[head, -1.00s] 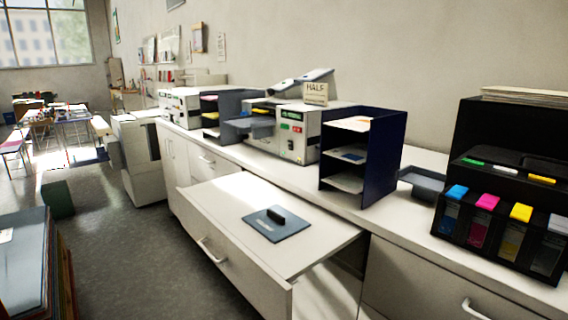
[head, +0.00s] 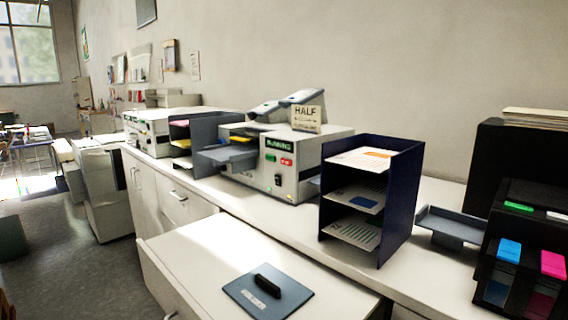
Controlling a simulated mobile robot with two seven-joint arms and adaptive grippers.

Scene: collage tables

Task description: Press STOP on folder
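The folder (head: 292,185) is a beige machine on the counter in the middle of the head view. Its small display reads what looks like RUNNING in green. Below the display are a green button (head: 270,158) and a red button (head: 287,162), the red one on the right; its lettering is too small to read. A HALF sign (head: 306,117) stands on top. A grey tray (head: 228,155) sticks out at its left. Neither of my grippers is in view.
A dark blue paper rack (head: 399,205) stands right of the folder. An open drawer or pull-out top (head: 200,250) juts out in front, carrying a blue-grey plate with a black handle (head: 268,291). A grey tray (head: 450,228) and black cartridge unit are at right.

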